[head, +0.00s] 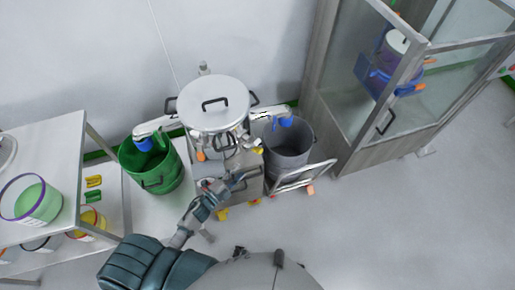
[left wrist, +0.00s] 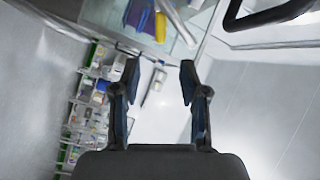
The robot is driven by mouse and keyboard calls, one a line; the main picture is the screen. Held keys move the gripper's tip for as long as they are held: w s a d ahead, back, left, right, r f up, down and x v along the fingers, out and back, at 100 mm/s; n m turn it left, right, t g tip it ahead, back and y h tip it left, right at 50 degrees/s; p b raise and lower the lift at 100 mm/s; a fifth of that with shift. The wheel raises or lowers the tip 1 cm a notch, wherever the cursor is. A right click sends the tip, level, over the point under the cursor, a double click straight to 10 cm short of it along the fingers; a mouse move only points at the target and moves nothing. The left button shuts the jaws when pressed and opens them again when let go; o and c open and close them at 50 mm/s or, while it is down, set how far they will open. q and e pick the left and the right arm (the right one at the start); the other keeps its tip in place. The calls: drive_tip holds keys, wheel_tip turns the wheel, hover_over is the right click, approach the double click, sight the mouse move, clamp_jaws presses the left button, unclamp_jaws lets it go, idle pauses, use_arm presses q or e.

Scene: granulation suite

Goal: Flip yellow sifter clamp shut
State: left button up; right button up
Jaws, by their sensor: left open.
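The sifter (head: 214,118) is a round silver drum with a black-handled lid, on a metal stand against the wall. A small yellow part (head: 259,150) shows at its lower right side, perhaps the clamp; it is too small to tell whether it stands open or shut. An orange part (head: 201,156) shows at its lower left front. My left gripper (head: 240,181) is in front of the stand, below the drum. It is open and empty in the left wrist view (left wrist: 160,72), with nothing between the fingers. My right gripper is not in view.
A green bin (head: 150,178) stands left of the sifter and a grey bin (head: 289,160) right of it, each under a white side spout. A table with tubs (head: 60,150) is at left. A glass cabinet (head: 365,120) is at right. The floor at right is clear.

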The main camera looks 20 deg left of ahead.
sight(255, 152)
use_arm(q)
drive_tip(key=x, duration=0.8)
drive_tip(key=a+x, duration=0.1)
drive_tip(key=x, duration=0.3)
drive_tip(key=shift+w+f, duration=0.2)
drive_tip(key=shift+w, duration=0.15)
drive_tip(key=shift+w+d, duration=0.4)
drive_tip(key=shift+w, duration=0.05)
drive_tip(key=shift+d+r, duration=0.1)
drive_tip(key=shift+d, duration=0.15)
drive_tip(key=shift+a, duration=0.15)
drive_tip(key=c, duration=0.8)
drive_tip(key=shift+a, duration=0.15)
clamp_jaws()
